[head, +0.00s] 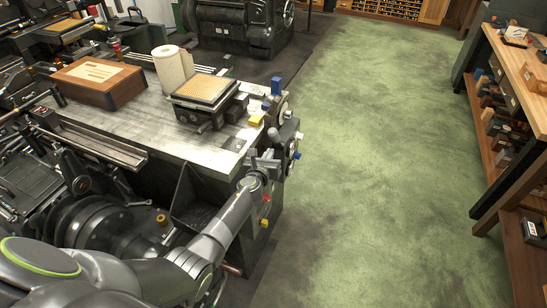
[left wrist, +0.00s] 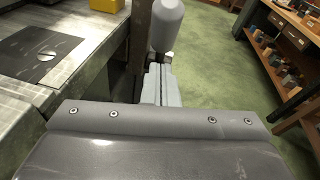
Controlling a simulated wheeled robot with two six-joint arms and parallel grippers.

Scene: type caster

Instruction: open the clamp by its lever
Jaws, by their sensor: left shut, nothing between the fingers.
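My left gripper (head: 264,163) is beside the right end of the machine bench, close to a dark mechanism (head: 287,130) with blue, yellow and red parts. In the left wrist view its fingers (left wrist: 158,85) are shut with nothing between them. A grey rounded handle (left wrist: 167,25) stands upright just beyond the fingertips there. It looks like the lever, but I cannot tell whether the fingers touch it. I cannot make out the clamp's jaws or whether it is open. My right gripper is not in view.
The bench top (head: 150,125) holds a wooden box (head: 100,82), a paper roll (head: 170,72) and a tray (head: 207,90). A yellow block (head: 256,119) sits near the bench's right edge. Green floor (head: 370,150) is clear to the right, up to a wooden shelf (head: 495,110).

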